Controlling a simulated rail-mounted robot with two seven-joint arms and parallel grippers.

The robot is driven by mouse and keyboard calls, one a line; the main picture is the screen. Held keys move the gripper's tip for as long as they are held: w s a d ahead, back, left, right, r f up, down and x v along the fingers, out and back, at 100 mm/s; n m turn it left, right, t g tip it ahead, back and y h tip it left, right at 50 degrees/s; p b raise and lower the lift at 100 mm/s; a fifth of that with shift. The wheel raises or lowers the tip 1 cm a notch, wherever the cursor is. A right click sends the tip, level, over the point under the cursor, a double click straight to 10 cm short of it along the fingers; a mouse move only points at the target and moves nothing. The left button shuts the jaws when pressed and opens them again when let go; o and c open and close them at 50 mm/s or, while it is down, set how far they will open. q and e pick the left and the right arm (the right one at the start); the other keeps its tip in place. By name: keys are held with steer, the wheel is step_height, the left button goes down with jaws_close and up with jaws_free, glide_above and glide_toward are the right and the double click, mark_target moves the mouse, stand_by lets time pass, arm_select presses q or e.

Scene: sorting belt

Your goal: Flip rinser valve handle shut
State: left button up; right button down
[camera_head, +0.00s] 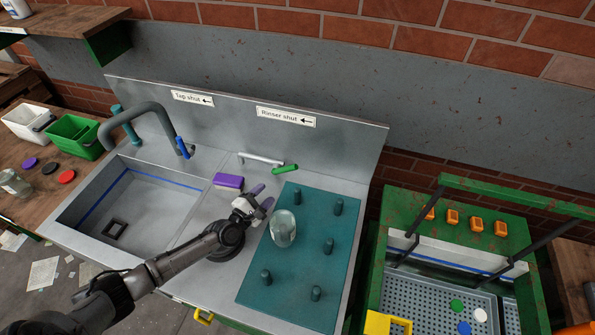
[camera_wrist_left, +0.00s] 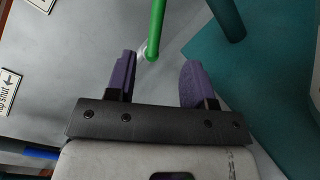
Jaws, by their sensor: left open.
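The rinser valve handle (camera_head: 285,169) is a short green lever at the back of the steel counter, below the "Rinser shut" sign (camera_head: 286,117), whose arrow points left. It points right from the end of a pale pipe (camera_head: 260,158). My left gripper (camera_head: 263,195) is open and empty, in front of the handle in the head view. In the left wrist view the green handle (camera_wrist_left: 156,25) runs between the lines of the two purple fingers of my gripper (camera_wrist_left: 157,62), its lower end near the fingertips. I cannot tell whether they touch. My right gripper is out of view.
A glass jar (camera_head: 283,228) stands on the teal pegged mat (camera_head: 290,270), right of my gripper. The sink (camera_head: 140,205) has a blue-handled tap (camera_head: 183,147). A green-framed crate station (camera_head: 460,205) is at right.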

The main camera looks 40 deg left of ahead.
mark_target(287, 171)
arm_select(q)
steer(key=w, duration=0.4)
steer(key=w+b, duration=0.1)
steer(key=w, duration=0.3)
steer(key=w+b, duration=0.1)
steer(key=w, duration=0.2)
steer(key=shift+w+a, duration=0.25)
steer(key=shift+w, duration=0.15)
steer(key=shift+w+b, duration=0.45)
steer(key=shift+w, duration=0.45)
jaws_close()
